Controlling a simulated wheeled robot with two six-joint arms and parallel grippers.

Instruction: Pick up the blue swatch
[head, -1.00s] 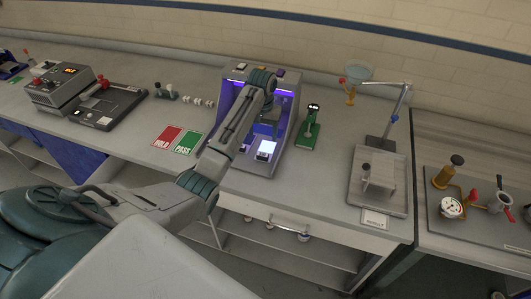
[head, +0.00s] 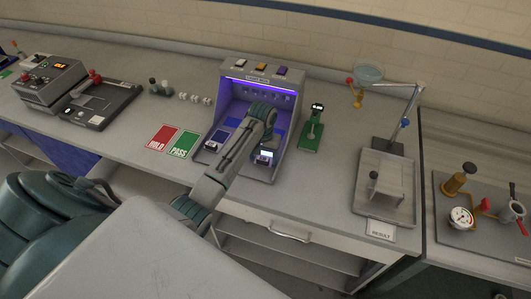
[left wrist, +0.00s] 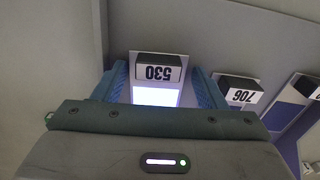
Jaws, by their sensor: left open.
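My left gripper (head: 266,152) reaches into the violet-lit booth (head: 234,97), low over its floor at the right. In the left wrist view its open fingers (left wrist: 157,92) stand on either side of a card (left wrist: 170,59) with a black-topped tag reading 530 and a bright, washed-out patch. The card is not gripped. A second card (left wrist: 236,108), tagged 706, lies to the right with a blue-violet patch (left wrist: 284,110) near it. In the head view a blue swatch (head: 219,136) shows at the booth's left. Under this light I cannot tell the 530 patch's true colour. My right gripper is out of view.
Red HOLD (head: 163,137) and green PASS (head: 184,144) mats lie left of the booth. A green stand (head: 312,135) is close on its right. Farther right is a grey tray (head: 371,212) with a RESULT card (head: 381,230). The counter between is clear.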

